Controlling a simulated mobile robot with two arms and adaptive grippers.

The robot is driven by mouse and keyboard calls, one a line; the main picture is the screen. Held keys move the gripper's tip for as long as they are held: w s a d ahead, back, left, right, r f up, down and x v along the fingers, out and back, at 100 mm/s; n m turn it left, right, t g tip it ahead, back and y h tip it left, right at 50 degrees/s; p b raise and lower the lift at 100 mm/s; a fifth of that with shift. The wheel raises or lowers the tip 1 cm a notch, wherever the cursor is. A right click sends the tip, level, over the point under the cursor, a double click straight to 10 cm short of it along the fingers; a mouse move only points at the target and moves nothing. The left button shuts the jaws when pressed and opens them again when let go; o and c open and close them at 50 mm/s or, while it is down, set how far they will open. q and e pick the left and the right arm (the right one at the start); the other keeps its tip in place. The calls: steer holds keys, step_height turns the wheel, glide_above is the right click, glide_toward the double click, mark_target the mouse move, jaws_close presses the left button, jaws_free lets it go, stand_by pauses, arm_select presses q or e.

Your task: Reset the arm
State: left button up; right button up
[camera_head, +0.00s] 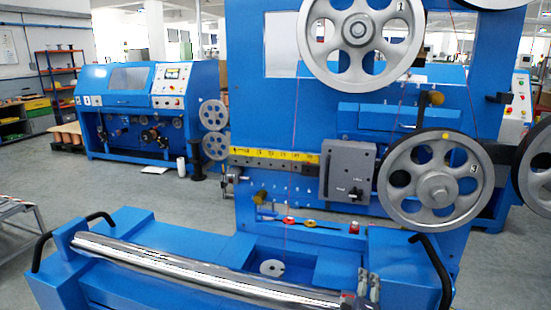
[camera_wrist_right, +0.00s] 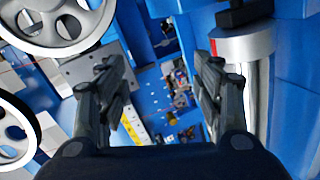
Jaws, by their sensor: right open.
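Spoked grey pulleys numbered 1 (camera_head: 358,32) and 3 (camera_head: 436,183) are on the blue machine (camera_head: 262,110). My left gripper is not in view.
Another pulley (camera_head: 535,165) is cut off at the right edge. A grey box (camera_head: 349,165) and yellow scale (camera_head: 275,157) sit on the machine's front. Black curved handles (camera_head: 445,270) rise at the bench ends. Another blue machine (camera_head: 135,105) stands behind; the grey floor (camera_head: 165,200) between is mostly clear.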

steer(key=s+d+f+m+g+y, duration=0.1)
steer(key=s+f+m+g, duration=0.2)
steer(key=s+f, duration=0.45)
steer(key=s+f+m+g+y, duration=0.1)
steer(key=s+f+m+g, duration=0.3)
steer(key=s, duration=0.6)
steer(key=s+f+m+g+y, duration=0.2)
steer(key=s+f+g+y, duration=0.15)
steer(key=s, duration=1.35)
step_height(320, 180, down, 28)
steer(key=s+a+g, duration=0.1)
steer(key=s, duration=0.1)
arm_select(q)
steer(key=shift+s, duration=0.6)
arm_select(e)
steer(key=s+d+f+g, duration=0.1)
steer(key=s+d+f, duration=0.2)
steer(key=s+f, duration=1.2)
steer(key=shift+s+f+h, duration=0.15)
steer(key=shift+s+h, duration=0.3)
steer(key=shift+s, duration=0.25)
steer(key=shift+g, duration=0.25)
